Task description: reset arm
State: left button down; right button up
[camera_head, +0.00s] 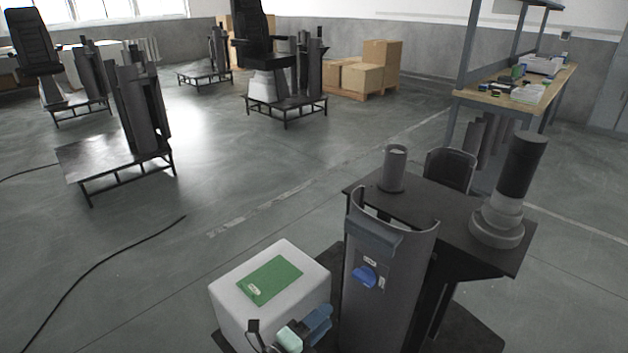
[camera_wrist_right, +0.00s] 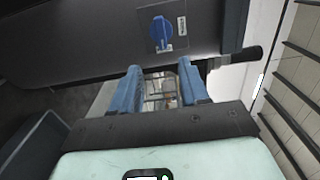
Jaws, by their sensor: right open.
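My right gripper (camera_head: 319,316) shows at the bottom of the head view, with blue fingers and a pale green body. In the right wrist view its two blue fingers (camera_wrist_right: 162,78) are apart, with nothing held between them. A dark grey lift column cover (camera_head: 385,300) stands just right of the gripper. It carries a blue rotary knob (camera_head: 364,277), which also shows ahead of the fingertips in the wrist view (camera_wrist_right: 161,32). The fingers look apart from the knob. My left gripper is not in view.
A white box with a green panel (camera_head: 269,279) stands close left of the gripper. A dark table (camera_head: 440,205) behind the column holds a small cylinder (camera_head: 393,168) and a tall black-and-grey column (camera_head: 510,185). A workbench (camera_head: 520,100) stands at back right. Open floor lies left.

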jog(key=w+d+f+n+t+y+p, duration=0.1)
jog(key=d+f+n+y+p, duration=0.4)
jog(key=f+n+y+p, duration=0.4)
jog(key=s+d+f+n+g+y+p, duration=0.3)
jog(key=s+d+f+n+g+p, duration=0.15)
jog(key=s+f+n, duration=0.35)
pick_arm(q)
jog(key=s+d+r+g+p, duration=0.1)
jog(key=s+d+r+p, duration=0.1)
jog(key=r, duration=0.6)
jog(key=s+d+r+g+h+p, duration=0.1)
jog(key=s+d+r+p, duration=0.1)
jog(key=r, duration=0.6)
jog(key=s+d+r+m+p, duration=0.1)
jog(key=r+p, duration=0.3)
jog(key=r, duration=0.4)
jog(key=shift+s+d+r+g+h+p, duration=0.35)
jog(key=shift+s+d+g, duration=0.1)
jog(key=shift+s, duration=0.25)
pick_arm(e)
jog(key=s+r+n+g+y, duration=0.1)
jog(key=s+g, duration=0.4)
jog(key=s, duration=0.9)
jog(key=s+n+g+y, duration=0.3)
jog(key=s+n+g, duration=0.2)
jog(key=s, duration=0.9)
jog(key=shift+s+d+r, duration=0.25)
jog(key=shift+d+r, duration=0.1)
jog(key=shift+d, duration=0.1)
